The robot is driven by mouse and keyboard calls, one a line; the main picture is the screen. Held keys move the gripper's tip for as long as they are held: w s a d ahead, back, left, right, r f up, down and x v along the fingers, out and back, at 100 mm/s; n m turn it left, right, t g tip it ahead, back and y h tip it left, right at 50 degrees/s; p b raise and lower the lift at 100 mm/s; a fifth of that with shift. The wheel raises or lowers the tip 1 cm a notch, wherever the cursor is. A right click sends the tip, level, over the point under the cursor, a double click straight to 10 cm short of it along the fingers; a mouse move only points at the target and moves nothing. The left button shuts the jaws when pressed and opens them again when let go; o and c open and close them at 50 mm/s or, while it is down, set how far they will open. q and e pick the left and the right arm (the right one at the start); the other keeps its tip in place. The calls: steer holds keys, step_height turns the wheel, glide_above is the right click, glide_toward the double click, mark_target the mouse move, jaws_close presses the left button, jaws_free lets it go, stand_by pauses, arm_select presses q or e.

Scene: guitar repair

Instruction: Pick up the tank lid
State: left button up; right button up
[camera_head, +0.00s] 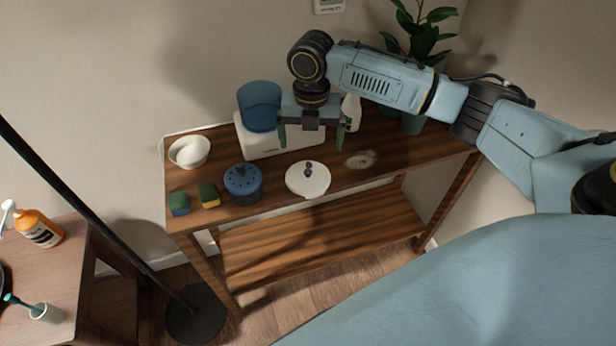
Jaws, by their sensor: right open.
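A round white lid (308,183) with a dark knob, which looks like the tank lid, lies on the wooden table's top near its front edge. My right gripper (312,136) points down with its fingers spread wide and nothing between them. It hangs in front of the white appliance base (258,140), above and behind the lid in the picture, apart from it. A translucent blue tank (259,106) stands on the base, just left of the gripper. The gripper hides part of the base. My left gripper is not in view.
A blue pot with a holed top (243,186) stands left of the lid, with two sponges (209,195) and a white bowl (189,152) farther left. A white bottle (351,112) and a plant (420,38) stand behind. The tabletop's right front is clear except for a pale patch.

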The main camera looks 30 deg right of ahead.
glide_above(309, 171)
steer(key=f, duration=0.4)
steer(key=shift+s+d+f+b, duration=0.1)
steer(key=shift+s+f+b, duration=0.1)
steer(key=shift+f+b, duration=0.2)
steer(key=shift+f, duration=0.7)
steer(key=f, duration=0.2)
steer(key=f+b, duration=0.1)
steer(key=shift+w+a+f, duration=0.2)
steer(key=shift+f, duration=0.15)
steer(key=shift+d+f, duration=0.1)
steer(key=shift+f, duration=0.3)
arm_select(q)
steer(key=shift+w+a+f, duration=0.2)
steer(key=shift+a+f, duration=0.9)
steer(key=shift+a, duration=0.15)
arm_select(e)
steer(key=shift+c, duration=0.4)
